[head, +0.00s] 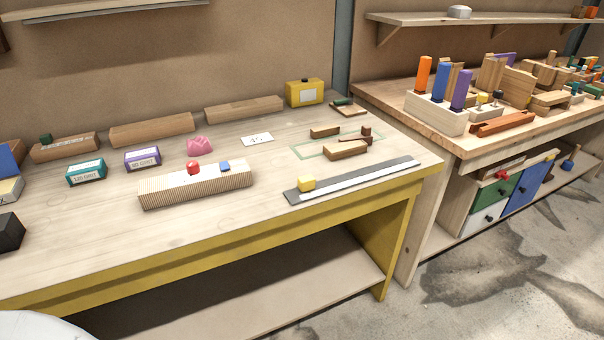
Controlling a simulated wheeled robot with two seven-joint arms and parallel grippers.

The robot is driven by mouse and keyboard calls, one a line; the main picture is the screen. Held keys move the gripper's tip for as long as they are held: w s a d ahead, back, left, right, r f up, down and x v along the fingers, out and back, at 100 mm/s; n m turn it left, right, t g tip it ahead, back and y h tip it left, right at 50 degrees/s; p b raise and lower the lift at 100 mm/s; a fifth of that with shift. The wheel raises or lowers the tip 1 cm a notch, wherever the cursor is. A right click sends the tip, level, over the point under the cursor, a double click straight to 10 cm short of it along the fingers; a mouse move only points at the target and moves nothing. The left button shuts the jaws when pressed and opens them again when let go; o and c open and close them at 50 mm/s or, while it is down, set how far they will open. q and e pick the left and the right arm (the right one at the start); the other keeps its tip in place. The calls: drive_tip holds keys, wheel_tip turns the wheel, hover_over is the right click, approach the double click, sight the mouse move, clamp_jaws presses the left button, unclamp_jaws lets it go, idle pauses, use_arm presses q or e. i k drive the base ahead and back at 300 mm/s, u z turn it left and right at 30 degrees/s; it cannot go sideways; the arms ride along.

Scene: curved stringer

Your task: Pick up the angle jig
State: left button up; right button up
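I cannot tell for certain which thing is the angle jig. Several small wooden pieces lie in or by a green outlined rectangle (300,155) at the right of the near workbench. They include a light brown block (345,150), a smaller brown block (325,132) and a dark brown stepped piece (358,136). A small board with a dark green handle (347,106) lies behind them. Neither of my grippers is in view.
The yellow-framed workbench (100,235) also holds a ribbed block (196,188), a metal straightedge (360,178) with a yellow cube (307,183), grit boxes (86,172), a pink lump (199,146) and a yellow case (304,92). Its front middle is clear. A second bench (390,95) stands right.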

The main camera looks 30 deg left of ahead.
sight(161, 191)
drive_tip(key=z, duration=1.6)
drive_tip(key=k, duration=1.35)
drive_tip(key=u, duration=2.1)
